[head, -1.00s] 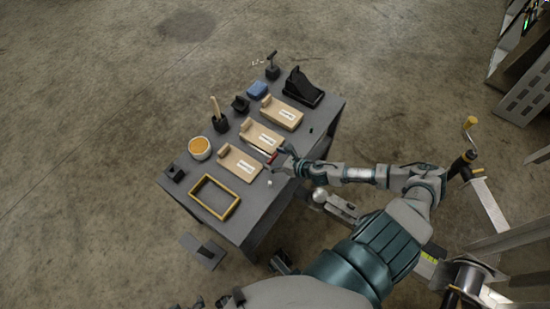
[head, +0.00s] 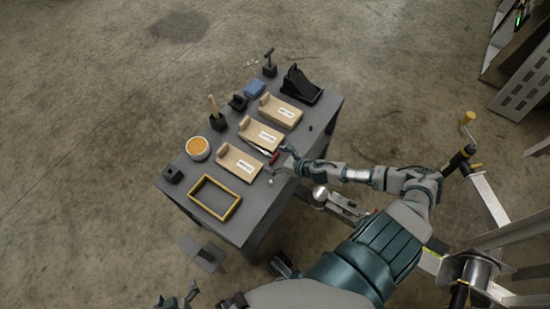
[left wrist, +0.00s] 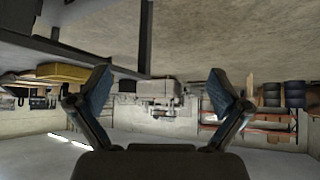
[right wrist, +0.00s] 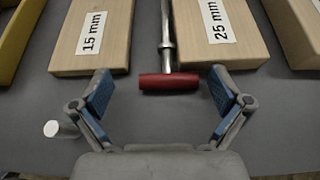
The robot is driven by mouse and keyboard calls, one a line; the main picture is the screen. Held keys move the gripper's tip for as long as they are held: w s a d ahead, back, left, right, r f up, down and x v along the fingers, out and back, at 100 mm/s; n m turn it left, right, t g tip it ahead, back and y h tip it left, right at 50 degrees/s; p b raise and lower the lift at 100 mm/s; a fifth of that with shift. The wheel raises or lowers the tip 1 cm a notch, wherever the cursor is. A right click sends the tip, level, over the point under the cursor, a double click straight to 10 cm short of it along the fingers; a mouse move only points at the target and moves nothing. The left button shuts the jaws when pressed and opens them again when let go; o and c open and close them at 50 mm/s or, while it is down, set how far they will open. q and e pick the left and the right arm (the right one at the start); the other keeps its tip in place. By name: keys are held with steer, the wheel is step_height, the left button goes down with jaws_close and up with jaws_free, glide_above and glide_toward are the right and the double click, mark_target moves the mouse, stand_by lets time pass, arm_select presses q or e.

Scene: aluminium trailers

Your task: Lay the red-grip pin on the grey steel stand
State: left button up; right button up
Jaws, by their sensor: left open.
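The red-grip pin (right wrist: 168,82) lies on the dark grey table (head: 262,207), its steel shaft in the gap between the blocks marked 15 mm and 25 mm. Its red grip also shows in the head view (head: 274,157). My right gripper (right wrist: 162,88) is open, with its fingers apart on either side of the red grip, touching neither end. In the head view my right gripper (head: 284,160) is at the table's right edge. My left gripper (left wrist: 160,82) is open and empty, low at the bottom of the head view (head: 178,296). A low grey plate (head: 204,253) beside the table may be the stand.
Wooden blocks (head: 240,163) line the table's middle. A yellow frame (head: 215,198), an orange-topped pot (head: 198,148), a blue item (head: 254,89) and a black wedge (head: 301,86) surround them. A small white peg (right wrist: 51,128) stands left of my right gripper. Trailer parts (head: 490,205) are at right.

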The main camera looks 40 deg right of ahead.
steer(key=shift+a+r, duration=0.1)
steer(key=shift+a, duration=0.2)
steer(key=shift+s, duration=0.1)
steer(key=shift+s+d+r, duration=0.15)
steer(key=shift+s+d, duration=0.05)
steer(key=shift+s, duration=0.05)
steer(key=v, duration=0.2)
steer(key=p+v, duration=0.1)
steer(key=shift+s+d, duration=0.25)
steer(key=shift+d, duration=0.25)
arm_select(q)
steer(key=s+a+f+g+y+p, duration=0.1)
steer(key=s+a+f+g+p, duration=0.1)
steer(key=s+g, duration=0.4)
steer(key=shift+s+a+f+p, duration=0.35)
steer(key=shift+s+a+f, duration=0.45)
steer(key=shift+s, duration=1.25)
arm_select(e)
steer(key=v, duration=0.7)
steer(key=shift+s, duration=0.3)
arm_select(q)
steer(key=shift+f, duration=0.1)
arm_select(e)
steer(key=shift+a+r, duration=0.2)
steer(key=shift+a, duration=0.05)
arm_select(q)
steer(key=shift+w+a, duration=0.1)
arm_select(e)
steer(key=shift+w+r, duration=0.1)
